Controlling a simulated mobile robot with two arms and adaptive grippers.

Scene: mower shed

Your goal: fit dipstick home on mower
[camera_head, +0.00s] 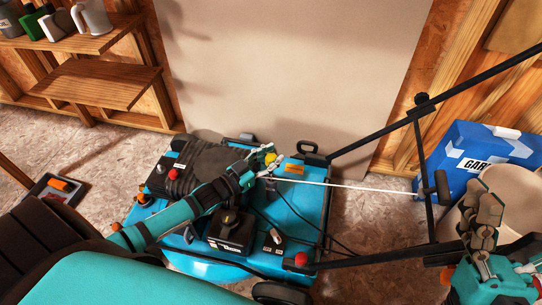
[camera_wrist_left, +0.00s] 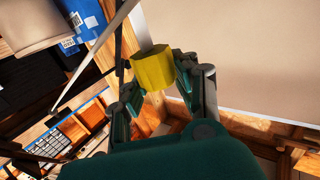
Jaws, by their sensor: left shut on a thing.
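The teal mower (camera_head: 305,212) stands in the middle of the head view with its black engine cover (camera_head: 185,170). My left gripper (camera_head: 272,160) is over the mower's deck, beside the engine cover, shut on the yellow dipstick cap (camera_head: 270,158). In the left wrist view the cap (camera_wrist_left: 153,70) sits between the fingertips of the left gripper (camera_wrist_left: 155,85). A grey length (camera_wrist_left: 141,28) shows beyond the cap, probably the dipstick's stem. I cannot make out the dipstick's opening. My right gripper (camera_head: 483,215) is at the right, away from the mower; its finger gap is unclear.
The mower's black handle (camera_head: 428,165) rises at the right, with a thin white line (camera_head: 345,186) running to it. A blue box (camera_head: 480,160) and a beige sack or bin (camera_head: 520,200) stand beyond. Wooden shelves (camera_head: 100,85) are at the left, a small tray (camera_head: 58,188) below.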

